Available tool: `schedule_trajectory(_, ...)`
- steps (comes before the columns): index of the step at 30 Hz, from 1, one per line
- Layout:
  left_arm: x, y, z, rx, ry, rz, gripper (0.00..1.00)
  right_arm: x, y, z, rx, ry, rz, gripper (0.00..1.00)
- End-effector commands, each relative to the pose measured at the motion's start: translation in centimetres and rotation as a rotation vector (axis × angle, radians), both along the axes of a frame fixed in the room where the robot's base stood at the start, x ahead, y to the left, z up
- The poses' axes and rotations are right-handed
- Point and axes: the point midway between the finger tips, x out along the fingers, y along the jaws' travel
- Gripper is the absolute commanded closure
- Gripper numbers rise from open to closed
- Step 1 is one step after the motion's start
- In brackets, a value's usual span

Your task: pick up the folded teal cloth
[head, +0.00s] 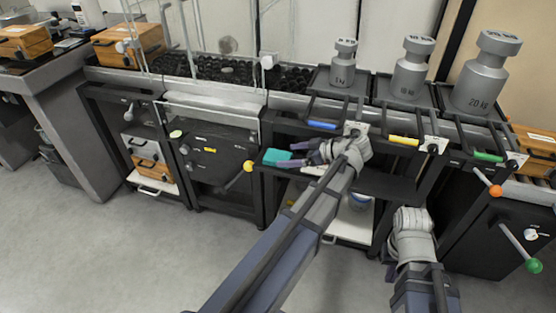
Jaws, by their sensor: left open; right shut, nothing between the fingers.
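The folded teal cloth (272,157) lies at the left end of a dark shelf, below the blue-handled weight tray. My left gripper (293,155) is open just to the right of the cloth, with its fingers pointing left towards it. The fingertips are at the cloth's right edge. I cannot tell whether they touch it or reach around it. My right gripper (391,270) is low at the lower right, shut and empty, away from the cloth. Its fingers are mostly hidden by my own wrist.
Grey weights (411,77) stand on trays above the shelf. A yellow-knobbed lever (247,167) sticks out left of the cloth, and an orange-knobbed lever (495,190) at the right. A wooden box (128,47) stands at the back left. The floor (130,260) at lower left is clear.

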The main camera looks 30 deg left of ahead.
Motion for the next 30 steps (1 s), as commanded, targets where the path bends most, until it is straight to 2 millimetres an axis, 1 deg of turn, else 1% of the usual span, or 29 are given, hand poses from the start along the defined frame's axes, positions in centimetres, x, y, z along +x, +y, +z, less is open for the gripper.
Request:
schedule_trajectory(1,0.0,0.7,-0.7,0.000,-0.001,0.003,0.00,0.0,0.0,-0.7,0.001,0.000,0.001,1.00)
schedule_trajectory(7,0.0,3.2,-2.1,0.000,0.000,0.002,0.00,0.0,0.0,-2.1,0.000,0.000,-0.003,1.00)
schedule_trajectory(10,0.0,3.7,-2.2,0.000,0.000,0.001,0.00,0.0,0.0,-2.2,0.000,0.000,-0.004,1.00)
schedule_trajectory(15,0.0,3.7,-2.1,0.000,0.000,0.000,0.00,0.0,0.0,-2.1,0.000,0.000,-0.004,1.00)
schedule_trajectory(17,0.0,3.7,-2.1,0.000,0.000,0.000,0.06,0.0,0.0,-2.1,0.000,0.000,-0.004,1.00)
schedule_trajectory(30,0.0,3.7,-2.1,0.000,0.000,0.000,0.55,0.0,0.0,-2.1,0.000,0.000,-0.004,1.00)
